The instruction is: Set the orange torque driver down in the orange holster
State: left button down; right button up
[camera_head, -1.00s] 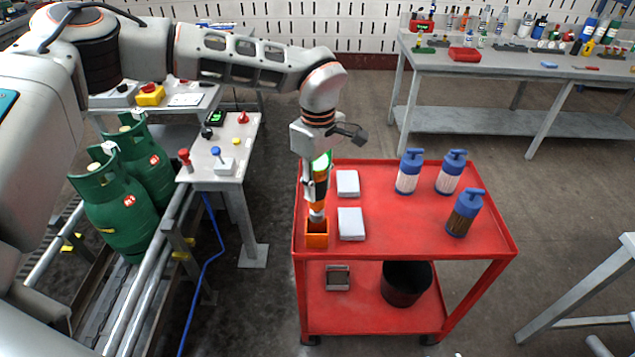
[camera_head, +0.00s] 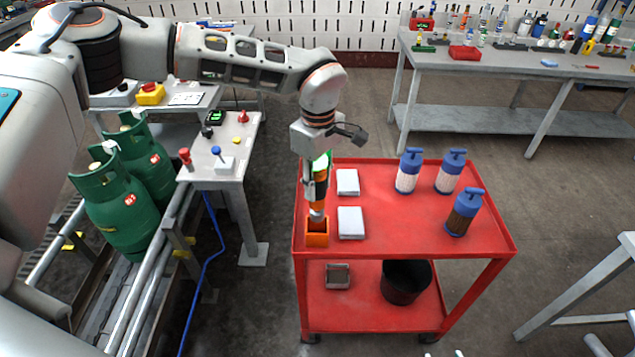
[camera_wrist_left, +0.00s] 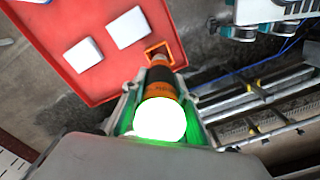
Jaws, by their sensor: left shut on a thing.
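The orange torque driver (camera_head: 320,190) is upright, with a black band, a glowing green top and a metal lower end. My left gripper (camera_head: 312,185) is shut on it above the red cart. The orange holster (camera_head: 316,239) is an open box at the cart's near left corner. The driver's lower end is at the holster's opening in the head view; how deep it reaches I cannot tell. In the left wrist view the driver (camera_wrist_left: 160,85) lies between the fingers (camera_wrist_left: 158,105), with the holster (camera_wrist_left: 160,50) just beyond its tip. My right gripper is not in view.
The red cart (camera_head: 420,240) bears two white boxes (camera_head: 351,222) and three blue-capped bottles (camera_head: 465,212). A black bucket (camera_head: 406,283) is on its lower shelf. Green gas cylinders (camera_head: 125,210) stand on the conveyor at left, beside a control table (camera_head: 225,165).

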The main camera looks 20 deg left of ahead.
aim_at(318, 201)
pick_arm(q)
jog(key=shift+f, duration=0.1)
jog(key=shift+f+b, duration=0.5)
jog(key=shift+f, duration=0.3)
jog(key=shift+f+b, duration=0.6)
jog(key=shift+f, duration=1.15)
jog(key=shift+f+b, duration=0.2)
jog(key=shift+b, duration=0.1)
jog(key=shift+f+b, duration=0.55)
jog(key=shift+f, duration=0.9)
